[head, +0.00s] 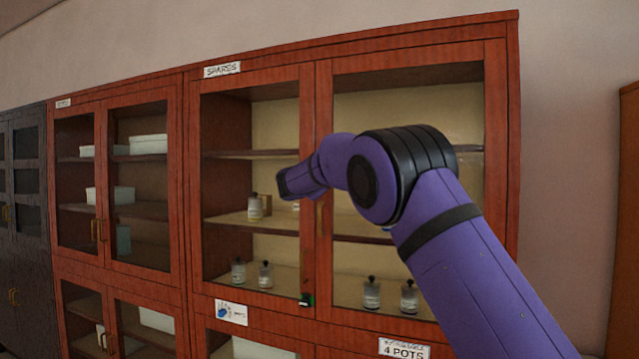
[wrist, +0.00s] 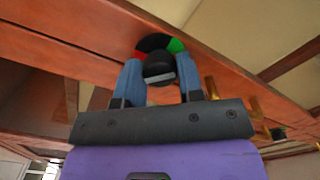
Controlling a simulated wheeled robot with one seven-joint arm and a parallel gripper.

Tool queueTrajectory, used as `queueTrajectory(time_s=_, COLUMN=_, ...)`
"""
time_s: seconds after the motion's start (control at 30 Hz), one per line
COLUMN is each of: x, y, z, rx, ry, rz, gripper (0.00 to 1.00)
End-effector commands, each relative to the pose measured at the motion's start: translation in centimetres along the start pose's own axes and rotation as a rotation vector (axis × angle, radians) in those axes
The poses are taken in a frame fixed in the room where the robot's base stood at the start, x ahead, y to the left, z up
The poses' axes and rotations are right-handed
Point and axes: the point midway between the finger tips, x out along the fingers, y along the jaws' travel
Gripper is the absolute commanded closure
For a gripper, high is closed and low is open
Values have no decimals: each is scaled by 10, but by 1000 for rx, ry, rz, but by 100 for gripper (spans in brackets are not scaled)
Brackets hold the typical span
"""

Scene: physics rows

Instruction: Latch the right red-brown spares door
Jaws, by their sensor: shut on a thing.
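The right red-brown spares door (head: 494,110) is a glazed wooden door at the right of the cabinet with the "SPARES" label (head: 222,69). It looks flush with its frame. In the wrist view, a round black knob (wrist: 159,66) sits on a dial with red at its left and green at its right, on red-brown wood (wrist: 75,28). My gripper (wrist: 160,80) has its two blue fingers shut on either side of this knob. My arm hides part of the doors in the head view, and the fingers and held knob cannot be made out there.
A small green-and-black latch (head: 306,299) shows low on the left spares door. A brass handle (head: 320,218) stands between the doors. Several bottles (head: 371,294) stand behind the glass. Another red-brown cabinet (head: 82,180) adjoins at left. Bare wall (head: 570,150) is at right.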

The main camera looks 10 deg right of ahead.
Motion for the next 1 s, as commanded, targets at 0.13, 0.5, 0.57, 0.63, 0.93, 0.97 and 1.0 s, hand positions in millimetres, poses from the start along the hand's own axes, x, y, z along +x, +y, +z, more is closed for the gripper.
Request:
queueTrajectory(time_s=0.13, x=0, y=0, z=0, rx=138, ry=0, rz=0, gripper=89)
queueTrajectory(time_s=0.5, x=0, y=0, z=0, rx=484, ry=-1, rz=-1, gripper=89)
queueTrajectory(time_s=0.57, x=0, y=0, z=0, rx=536, ry=-1, rz=-1, gripper=89)
queueTrajectory(time_s=0.63, x=0, y=0, z=0, rx=593, ry=0, rz=-1, gripper=89)
queueTrajectory(time_s=0.93, x=0, y=0, z=0, rx=778, ry=0, rz=-1, gripper=89)
queueTrajectory(time_s=0.97, x=0, y=0, z=0, rx=790, ry=0, rz=-1, gripper=89)
queueTrajectory(time_s=1.0, x=0, y=0, z=0, rx=805, ry=0, rz=-1, gripper=89)
